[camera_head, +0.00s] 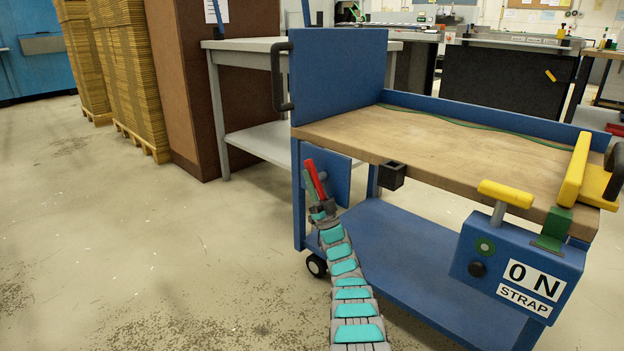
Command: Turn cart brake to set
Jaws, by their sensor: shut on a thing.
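The blue cart (338,68) has a wooden top and stands in the middle and right of the view. A red lever (315,178), which looks like the brake handle, tilts up and to the left in front of a blue plate (338,172) at the cart's near left end. My gripper (314,192) reaches up to it from below and is shut on the red lever. The fingers and the lever's lower end overlap, so the exact grip is partly hidden. The cart's black wheel (316,265) rests on the floor below.
A blue box marked "ON STRAP" (519,260) with a yellow handle (506,194) hangs at the cart's right. A black square bracket (392,175) juts from the top's front edge. A grey table (250,45) and stacked cardboard (130,70) stand behind. Floor at left is clear.

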